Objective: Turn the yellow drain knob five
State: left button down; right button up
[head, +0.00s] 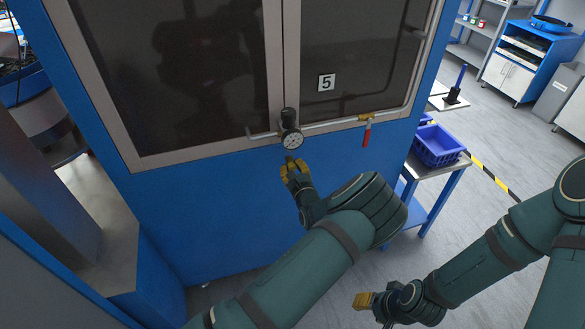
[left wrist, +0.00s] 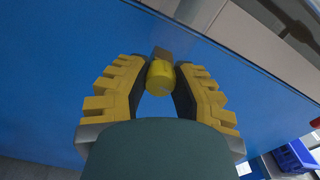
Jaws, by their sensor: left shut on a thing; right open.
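The yellow drain knob (left wrist: 160,76) sits between the two fingers of my left gripper (left wrist: 160,72) in the left wrist view. It is small and rounded, with a brownish fitting just behind it. In the head view my left gripper (head: 291,164) is shut on the knob directly below the round pressure gauge (head: 291,139), and the fingers mostly hide the knob there. A plate with the number 5 (head: 326,82) is on the dark cabinet panel above right. My right gripper (head: 363,300) is open and empty, low in the head view, away from the cabinet.
A red-handled valve (head: 366,134) hangs from the pipe right of the gauge. A blue crate (head: 437,147) stands on a small side table (head: 428,170) right of the blue cabinet (head: 220,210). Open grey floor (head: 450,225) lies to the right.

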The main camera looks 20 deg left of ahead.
pick_arm(q)
jog(key=c, duration=0.7)
grip_release()
jog(key=shift+r, duration=0.1)
jog(key=v, duration=1.2)
